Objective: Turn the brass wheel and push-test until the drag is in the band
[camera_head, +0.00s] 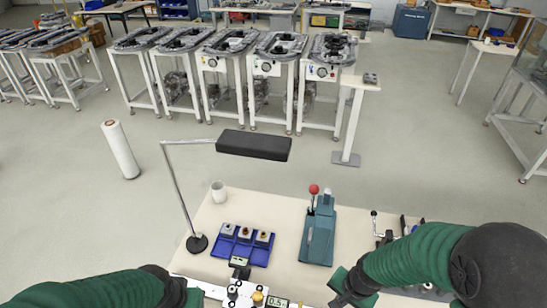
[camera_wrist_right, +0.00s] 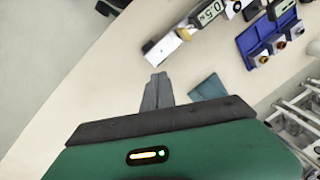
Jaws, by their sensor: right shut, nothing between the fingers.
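The brass wheel (camera_head: 257,298) sits on a white device (camera_head: 240,291) at the bottom edge of the head view, partly cut off. A small readout (camera_head: 277,302) beside it seems to show 0.5. In the wrist view a readout (camera_wrist_right: 209,12) lies beside a white block (camera_wrist_right: 163,48). My right gripper (camera_head: 336,296) is to the right of the device, apart from the wheel. Its fingers (camera_wrist_right: 158,91) are together and empty above the bare tabletop. My left gripper (camera_head: 192,296) is left of the device at the bottom edge; its fingers are hidden.
A blue tray (camera_head: 227,256) holding several small units is behind the device. A green lever press (camera_head: 320,232) with a red knob stands to its right. A lamp (camera_head: 253,145) overhangs the table. A white cup (camera_head: 218,192) stands at the back left. Bare tabletop (camera_head: 284,213) lies between tray and press.

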